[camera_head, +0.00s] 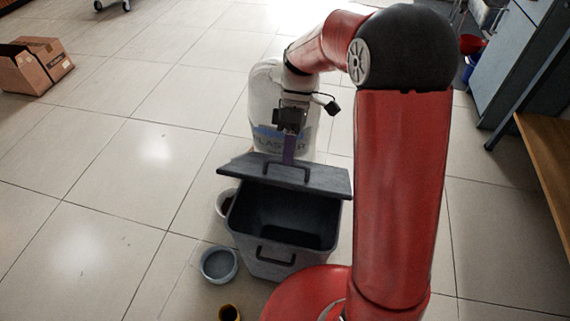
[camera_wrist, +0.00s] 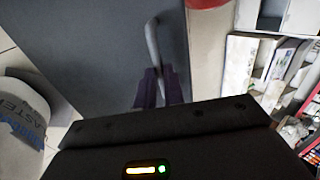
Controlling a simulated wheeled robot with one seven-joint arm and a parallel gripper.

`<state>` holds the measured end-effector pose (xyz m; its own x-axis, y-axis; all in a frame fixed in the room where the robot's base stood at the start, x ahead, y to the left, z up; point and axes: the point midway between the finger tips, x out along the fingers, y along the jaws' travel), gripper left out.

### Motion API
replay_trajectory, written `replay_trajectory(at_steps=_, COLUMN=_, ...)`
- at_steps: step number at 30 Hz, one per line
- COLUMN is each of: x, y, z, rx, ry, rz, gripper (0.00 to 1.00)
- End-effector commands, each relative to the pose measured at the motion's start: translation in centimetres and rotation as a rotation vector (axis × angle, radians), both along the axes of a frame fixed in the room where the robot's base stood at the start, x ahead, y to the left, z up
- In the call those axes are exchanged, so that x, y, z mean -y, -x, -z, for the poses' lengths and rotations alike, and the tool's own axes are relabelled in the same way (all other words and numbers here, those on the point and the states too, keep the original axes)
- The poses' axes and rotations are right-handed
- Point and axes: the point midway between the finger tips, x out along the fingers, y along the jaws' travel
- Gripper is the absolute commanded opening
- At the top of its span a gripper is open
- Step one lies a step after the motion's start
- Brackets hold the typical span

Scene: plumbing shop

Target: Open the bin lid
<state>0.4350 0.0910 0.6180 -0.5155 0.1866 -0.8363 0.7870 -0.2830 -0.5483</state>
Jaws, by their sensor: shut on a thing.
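The grey bin (camera_head: 280,252) stands on the tiled floor with its dark inside showing and a handle on its front. Its lid (camera_head: 325,180) is raised and tilted up at the back of the bin, with the opening uncovered. The lid also fills the upper left of the wrist view (camera_wrist: 90,50). My gripper (camera_head: 288,160) is above the lid, with its purple fingers shut on the lid handle (camera_head: 286,177). In the wrist view the handle (camera_wrist: 153,45) runs down between the fingers (camera_wrist: 159,85).
A white plaster bag (camera_head: 262,100) stands close behind the bin. A grey bowl (camera_head: 219,264), another bowl (camera_head: 226,203) and a yellow cup (camera_head: 229,313) are left of the bin. A cardboard box (camera_head: 35,66) lies far left. The left floor is mostly clear.

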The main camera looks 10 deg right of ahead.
Motion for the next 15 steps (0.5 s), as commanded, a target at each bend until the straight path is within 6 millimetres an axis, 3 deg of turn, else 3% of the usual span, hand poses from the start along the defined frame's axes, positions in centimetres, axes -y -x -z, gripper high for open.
replay_trajectory(at_steps=7, x=1.4, y=-4.0, z=-2.2, rx=0.007, ry=0.001, rz=0.002, gripper=0.0)
replay_trajectory(at_steps=15, x=1.5, y=-4.2, z=-2.3, rx=0.005, ry=0.003, rz=0.001, gripper=0.0)
